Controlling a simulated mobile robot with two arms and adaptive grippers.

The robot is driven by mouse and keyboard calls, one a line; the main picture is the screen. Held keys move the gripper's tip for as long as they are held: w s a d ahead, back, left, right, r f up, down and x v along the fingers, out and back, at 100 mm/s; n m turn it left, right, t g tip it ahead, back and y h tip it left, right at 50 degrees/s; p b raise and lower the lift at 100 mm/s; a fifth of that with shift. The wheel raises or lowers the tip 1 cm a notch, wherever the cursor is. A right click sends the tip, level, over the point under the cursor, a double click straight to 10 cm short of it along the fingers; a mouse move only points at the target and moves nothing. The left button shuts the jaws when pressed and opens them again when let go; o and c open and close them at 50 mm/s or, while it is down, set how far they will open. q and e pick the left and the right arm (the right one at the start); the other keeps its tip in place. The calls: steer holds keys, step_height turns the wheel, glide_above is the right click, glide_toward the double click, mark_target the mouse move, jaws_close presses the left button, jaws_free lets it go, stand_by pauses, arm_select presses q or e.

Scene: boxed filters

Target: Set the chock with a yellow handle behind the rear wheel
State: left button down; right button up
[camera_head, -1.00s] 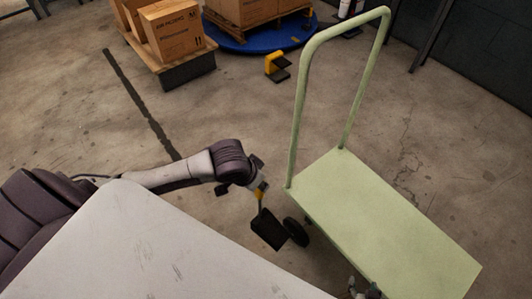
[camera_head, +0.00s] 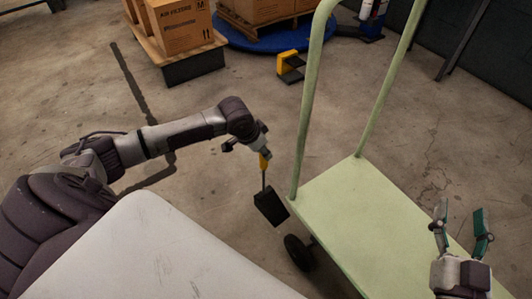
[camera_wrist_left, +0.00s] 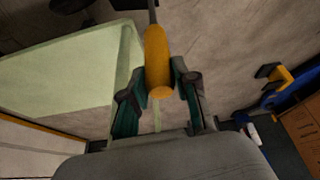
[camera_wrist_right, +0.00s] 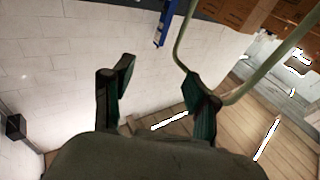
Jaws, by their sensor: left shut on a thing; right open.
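The chock (camera_head: 271,206) is a black block on a thin rod with a yellow handle (camera_head: 264,161). My left gripper (camera_head: 262,150) is shut on the yellow handle, and the block hangs below it, left of the cart. In the left wrist view the yellow handle (camera_wrist_left: 158,62) sits between the fingers. The pale green cart (camera_head: 375,215) has a tall loop handle at its far end. Its rear wheel (camera_head: 298,252) is dark and shows near the left edge, a little below and right of the chock. My right gripper (camera_head: 461,228) is open and empty above the cart's deck.
A second yellow and black chock-like piece (camera_head: 290,66) stands on the floor by a blue round platform (camera_head: 262,38). Boxes (camera_head: 182,24) sit on a pallet at the back left. Open concrete floor lies between them and the cart.

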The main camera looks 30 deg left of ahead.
arm_select(q)
steer(key=shift+w+a, duration=0.1)
steer(key=shift+w, duration=0.2)
arm_select(e)
steer(key=shift+s+r, duration=0.15)
steer(key=shift+r, duration=0.3)
steer(key=shift+f, duration=0.1)
